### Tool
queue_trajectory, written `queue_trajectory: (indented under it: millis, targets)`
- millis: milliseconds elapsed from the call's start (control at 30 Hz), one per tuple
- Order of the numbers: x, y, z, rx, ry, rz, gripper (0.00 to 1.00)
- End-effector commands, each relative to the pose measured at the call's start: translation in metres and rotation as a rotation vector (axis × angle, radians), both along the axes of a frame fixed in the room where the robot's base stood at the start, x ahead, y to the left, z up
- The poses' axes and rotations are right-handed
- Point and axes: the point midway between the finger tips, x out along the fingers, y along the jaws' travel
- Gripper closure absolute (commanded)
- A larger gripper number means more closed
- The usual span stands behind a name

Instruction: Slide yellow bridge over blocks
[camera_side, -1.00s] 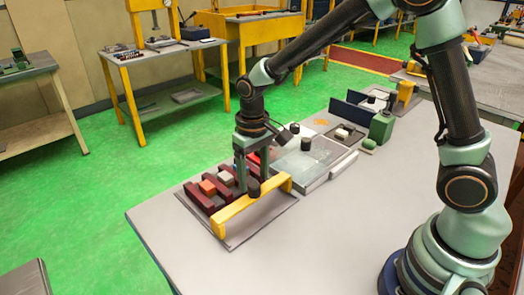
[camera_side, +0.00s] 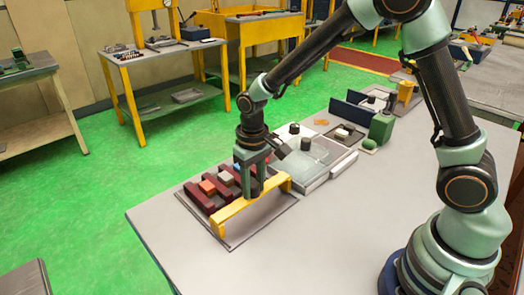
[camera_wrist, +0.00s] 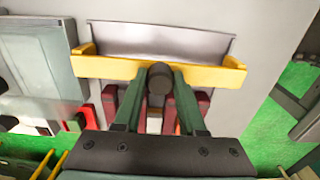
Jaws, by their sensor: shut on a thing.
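The yellow bridge (camera_side: 234,211) stands along the near side of the dark red slotted holder (camera_side: 193,197). It has a dark round knob (camera_wrist: 160,72) at its middle. My gripper (camera_side: 254,192) is shut on this knob, with one green finger on each side in the wrist view. An orange block (camera_side: 207,187) and a grey block (camera_side: 227,178) sit in the holder's slots, with a blue block behind them. The bridge is beside the blocks, not over them. In the wrist view my fingers and palm hide part of the holder.
A grey mat (camera_side: 240,238) lies under the bridge and holder. A pale plate (camera_side: 303,162) with dark knobs adjoins on the right. A green block (camera_side: 381,128) and a dark blue panel (camera_side: 350,115) stand farther back. The table in front is clear.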

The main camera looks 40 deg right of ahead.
Motion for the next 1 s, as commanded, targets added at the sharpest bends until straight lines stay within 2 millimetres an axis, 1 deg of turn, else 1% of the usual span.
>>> queue_trajectory:
  millis: [33,233,1000]
  targets:
    - [-0.005,0.0,-0.005,-0.003,0.014,0.003,0.91]
    - [-0.002,0.001,-0.006,-0.003,0.014,0.003,0.91]
    - [0.033,0.002,-0.006,-0.003,0.014,0.005,0.91]
